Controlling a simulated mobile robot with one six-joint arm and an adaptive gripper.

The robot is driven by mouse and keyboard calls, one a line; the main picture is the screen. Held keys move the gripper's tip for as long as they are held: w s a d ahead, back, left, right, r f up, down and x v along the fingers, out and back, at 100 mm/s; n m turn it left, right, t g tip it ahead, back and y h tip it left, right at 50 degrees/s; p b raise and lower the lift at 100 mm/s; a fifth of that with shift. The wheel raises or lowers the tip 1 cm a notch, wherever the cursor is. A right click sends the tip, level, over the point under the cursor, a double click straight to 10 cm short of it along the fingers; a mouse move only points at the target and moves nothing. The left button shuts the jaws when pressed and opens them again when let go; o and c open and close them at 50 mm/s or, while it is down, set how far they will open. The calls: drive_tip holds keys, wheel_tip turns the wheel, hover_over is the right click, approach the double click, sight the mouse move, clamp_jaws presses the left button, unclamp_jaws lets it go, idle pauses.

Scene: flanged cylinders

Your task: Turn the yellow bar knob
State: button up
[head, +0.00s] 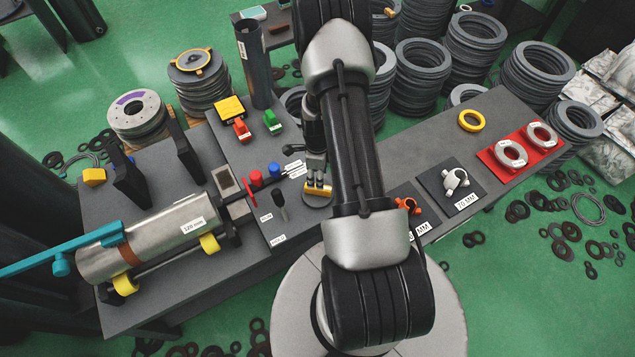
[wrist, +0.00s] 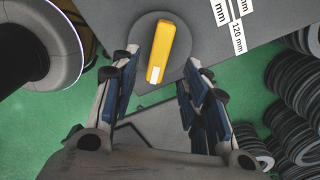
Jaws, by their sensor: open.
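The yellow bar knob (head: 317,189) sits on a round dark base near the front edge of the bench, right of the red and blue knobs. In the wrist view the yellow bar knob (wrist: 162,50) stands on its grey disc (wrist: 145,32), with a white mark on its near end. My gripper (wrist: 156,68) is open, its two fingers spread to the left and right of the bar. It appears apart from the bar on both sides. In the head view my gripper (head: 316,165) is right by the knob, partly hidden by my arm.
A steel cylinder labelled 120 mm (head: 160,238) lies on the bench at left. A red knob (head: 256,178), a blue knob (head: 274,169) and a black lever (head: 280,198) stand close by. Orange (head: 408,204) and white clamps (head: 454,180) lie to the right.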

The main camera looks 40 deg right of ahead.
wheel_tip(320, 180, up, 4)
drive_tip(key=shift+r, duration=0.1)
idle(1.9)
